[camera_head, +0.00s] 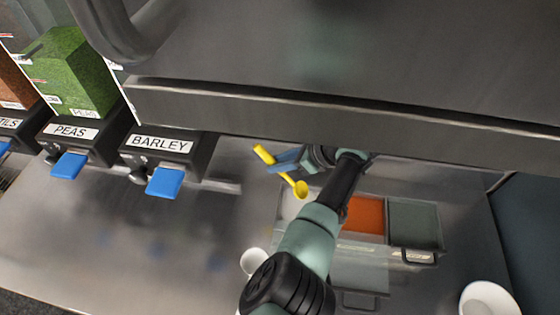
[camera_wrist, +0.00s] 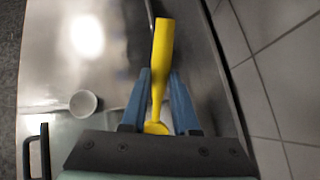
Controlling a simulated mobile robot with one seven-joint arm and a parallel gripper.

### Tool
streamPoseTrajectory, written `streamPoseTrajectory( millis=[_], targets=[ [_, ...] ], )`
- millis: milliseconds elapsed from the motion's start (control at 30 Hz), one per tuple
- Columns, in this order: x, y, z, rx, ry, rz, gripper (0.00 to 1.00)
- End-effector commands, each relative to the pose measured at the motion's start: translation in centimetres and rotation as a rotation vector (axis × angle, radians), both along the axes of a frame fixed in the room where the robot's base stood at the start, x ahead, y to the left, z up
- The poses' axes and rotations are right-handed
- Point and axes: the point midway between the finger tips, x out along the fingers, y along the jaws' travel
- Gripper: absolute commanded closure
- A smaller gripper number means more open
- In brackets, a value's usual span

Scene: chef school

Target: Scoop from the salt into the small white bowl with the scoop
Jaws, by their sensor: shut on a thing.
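My gripper (camera_head: 285,163) is shut on the yellow scoop (camera_head: 265,154), above the steel counter. In the wrist view my gripper's blue fingers (camera_wrist: 160,100) stand on either side of the scoop (camera_wrist: 162,45). In the head view the scoop's small round cup points down and to the right. A small white bowl (camera_head: 254,261) stands on the counter, partly hidden behind my arm. A white round vessel (camera_wrist: 84,103) shows at the left in the wrist view; I cannot tell whether it is the same bowl. I cannot make out the salt.
An orange-filled bin (camera_head: 362,216) and a dark grey-green bin (camera_head: 415,222) lie right of my arm. A larger white bowl (camera_head: 488,300) stands at lower right. Dispensers labelled peas (camera_head: 71,131) and barley (camera_head: 160,144) line the left. A large grey steel hood (camera_head: 330,65) hangs overhead.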

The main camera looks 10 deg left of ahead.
Motion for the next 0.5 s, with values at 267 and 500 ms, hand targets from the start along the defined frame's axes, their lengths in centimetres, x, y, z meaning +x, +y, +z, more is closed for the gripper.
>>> streamPoseTrajectory(
  millis=[267, 500],
  targets=[
    [0.0, 0.0, -2.2, 0.0, -0.001, 0.0, 1.0],
    [0.0, 0.0, -3.8, 0.001, -0.002, 0.0, 1.0]
  ],
)
